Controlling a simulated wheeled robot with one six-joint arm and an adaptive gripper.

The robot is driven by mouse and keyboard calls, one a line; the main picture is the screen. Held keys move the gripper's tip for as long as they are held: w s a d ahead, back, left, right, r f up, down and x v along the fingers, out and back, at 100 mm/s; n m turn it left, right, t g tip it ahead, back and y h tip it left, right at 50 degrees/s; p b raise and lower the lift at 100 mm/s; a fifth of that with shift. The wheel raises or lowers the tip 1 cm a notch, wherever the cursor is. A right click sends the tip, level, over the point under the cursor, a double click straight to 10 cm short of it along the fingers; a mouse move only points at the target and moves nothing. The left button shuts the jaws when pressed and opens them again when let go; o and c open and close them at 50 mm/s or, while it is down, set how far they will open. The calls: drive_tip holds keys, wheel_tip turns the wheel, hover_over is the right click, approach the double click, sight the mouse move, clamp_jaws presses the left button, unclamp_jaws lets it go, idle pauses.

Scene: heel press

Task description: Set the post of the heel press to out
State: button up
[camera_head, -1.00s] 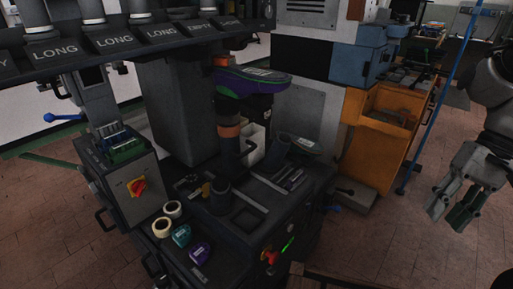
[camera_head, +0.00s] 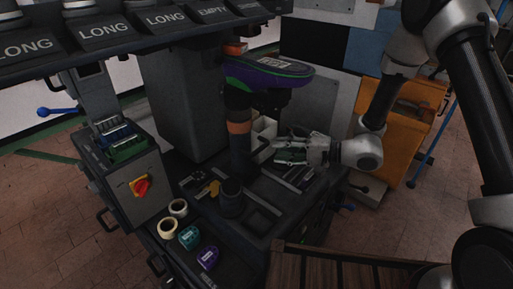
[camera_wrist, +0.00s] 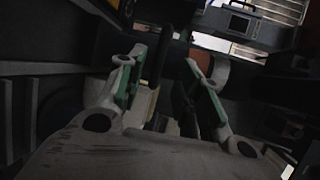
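The heel press post (camera_head: 239,150) is a dark upright column with an orange band, standing on the press bed. A purple and green shoe form (camera_head: 266,73) sits at its top. Nothing is visibly held.
A white bin (camera_head: 262,131) stands behind the post. A dark cup (camera_head: 231,200) stands in front of it. Tape rolls (camera_head: 168,228) and teal and purple items lie at the front left. A control box with a red knob (camera_head: 140,186) is left. A slatted wooden surface (camera_head: 340,272) is front right.

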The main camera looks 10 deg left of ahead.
sight(262, 149)
drive_tip(key=x, duration=0.7)
drive_tip(key=shift+a, duration=0.25)
clamp_jaws()
